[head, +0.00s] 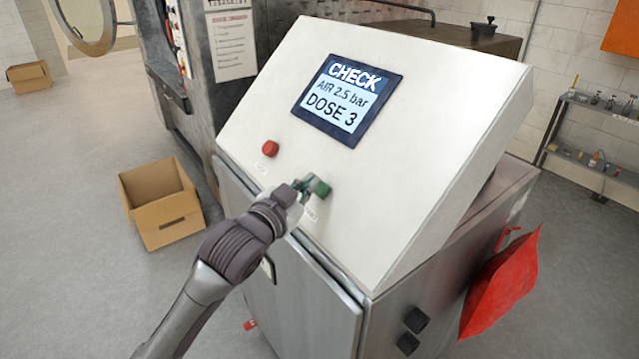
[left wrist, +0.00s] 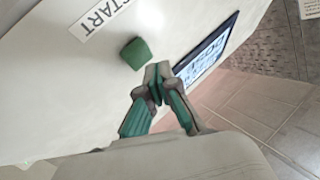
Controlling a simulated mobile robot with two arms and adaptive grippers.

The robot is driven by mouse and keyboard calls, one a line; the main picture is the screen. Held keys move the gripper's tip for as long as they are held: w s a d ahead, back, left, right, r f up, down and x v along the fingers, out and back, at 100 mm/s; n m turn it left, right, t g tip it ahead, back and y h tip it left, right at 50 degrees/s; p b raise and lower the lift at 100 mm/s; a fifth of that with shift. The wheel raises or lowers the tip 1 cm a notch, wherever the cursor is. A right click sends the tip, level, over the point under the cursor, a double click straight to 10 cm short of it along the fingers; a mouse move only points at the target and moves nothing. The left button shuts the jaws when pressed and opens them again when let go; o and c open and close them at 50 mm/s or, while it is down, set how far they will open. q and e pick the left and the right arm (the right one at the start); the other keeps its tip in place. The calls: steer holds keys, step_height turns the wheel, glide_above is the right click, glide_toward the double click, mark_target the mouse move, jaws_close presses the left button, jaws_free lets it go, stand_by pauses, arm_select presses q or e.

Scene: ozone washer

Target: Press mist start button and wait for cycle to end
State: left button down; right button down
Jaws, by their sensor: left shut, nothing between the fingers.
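The control panel (head: 440,130) is a white sloped console on a metal cabinet. Its screen (head: 347,97) reads CHECK, AIR 2.5 bar, DOSE 3. A green button (head: 321,189) sits low on the panel, and a red button (head: 270,148) is to its left. In the left wrist view the green button (left wrist: 136,54) shows beside a START label (left wrist: 106,18). My left gripper (head: 304,186) is shut and empty, with its fingertips close to the green button. In the left wrist view the fingertips (left wrist: 157,78) appear just beside the button; contact cannot be told. My right gripper is out of view.
An open cardboard box (head: 162,205) stands on the floor left of the cabinet. A red bag-like item (head: 500,283) hangs at the cabinet's right side. A metal machine (head: 215,85) stands behind, and a shelf (head: 590,140) with small items is at right.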

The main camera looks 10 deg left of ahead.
arm_select(q)
steer(key=shift+s+a+r+p, duration=0.15)
steer(key=shift+r+p, duration=0.2)
steer(key=shift+p, duration=0.05)
steer(key=s+a+r+p, duration=0.2)
steer(key=p, duration=0.1)
steer(key=shift+s+a+r, duration=0.1)
steer(key=shift+s+r, duration=0.05)
steer(key=shift+r, duration=0.25)
stand_by(0.5)
